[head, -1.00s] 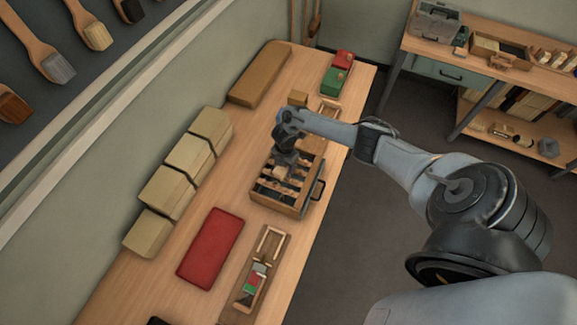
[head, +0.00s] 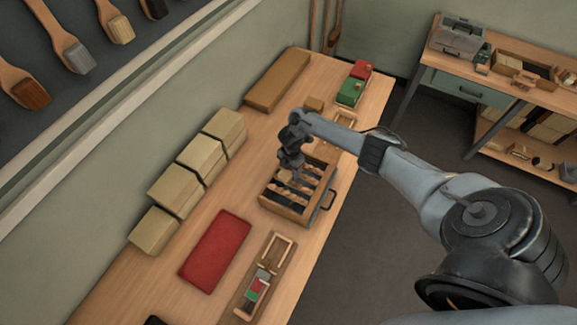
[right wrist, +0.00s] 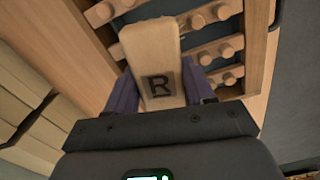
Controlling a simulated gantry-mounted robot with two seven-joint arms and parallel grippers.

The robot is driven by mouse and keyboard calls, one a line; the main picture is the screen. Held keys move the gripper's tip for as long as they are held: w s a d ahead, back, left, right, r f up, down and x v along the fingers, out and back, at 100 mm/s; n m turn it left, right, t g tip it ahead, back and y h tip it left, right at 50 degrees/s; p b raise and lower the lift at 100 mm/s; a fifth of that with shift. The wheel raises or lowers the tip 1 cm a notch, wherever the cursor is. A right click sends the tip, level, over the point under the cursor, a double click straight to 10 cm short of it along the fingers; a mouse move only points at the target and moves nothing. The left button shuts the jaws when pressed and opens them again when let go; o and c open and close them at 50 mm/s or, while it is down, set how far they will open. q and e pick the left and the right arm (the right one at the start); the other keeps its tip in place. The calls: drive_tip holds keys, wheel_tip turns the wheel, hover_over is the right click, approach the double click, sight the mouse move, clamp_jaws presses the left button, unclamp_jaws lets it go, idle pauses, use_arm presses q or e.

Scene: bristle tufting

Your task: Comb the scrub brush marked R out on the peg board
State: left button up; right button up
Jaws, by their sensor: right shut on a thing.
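The scrub brush marked R (right wrist: 155,65) fills the middle of the right wrist view; its pale wooden back carries a dark letter R. My right gripper (right wrist: 155,92) is shut on it, with a purple finger on each side. The bristles are hidden. In the head view my right gripper (head: 291,165) is over a wooden box (head: 283,208) with rows of pegged slats, and the brush is too small to make out. Slats with round pegs (right wrist: 215,48) show behind the brush in the right wrist view. My left gripper is not in view.
A red mat (head: 215,250) and a wooden tray with small coloured blocks (head: 265,275) lie nearer on the bench. Cream blocks (head: 185,180) line the wall side. Green and red blocks (head: 352,90) stand at the far end.

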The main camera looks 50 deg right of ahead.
drive_tip(key=shift+s+d+f+p, duration=0.1)
drive_tip(key=shift+s+d+p, duration=0.05)
drive_tip(key=shift+s+p, duration=0.8)
drive_tip(key=shift+s+d+f+p, duration=0.15)
drive_tip(key=shift+s+p, duration=0.4)
drive_tip(key=shift+s, duration=0.7)
drive_tip(key=shift+s+d+p, duration=0.15)
drive_tip(key=shift+s+p, duration=0.6)
drive_tip(key=shift+s, duration=0.35)
drive_tip(key=shift+w+f+b, duration=0.2)
drive_tip(key=shift+w+b, duration=0.15)
drive_tip(key=shift+b, duration=0.1)
drive_tip(key=shift+w+b, duration=0.25)
drive_tip(key=shift+b, duration=0.05)
drive_tip(key=shift+c, duration=0.6)
drive_tip(key=w+b, duration=0.1)
drive_tip(key=w, duration=0.2)
drive_tip(key=shift+a+r+b, duration=0.2)
drive_tip(key=shift+a+b, duration=0.1)
drive_tip(key=shift+b, duration=0.05)
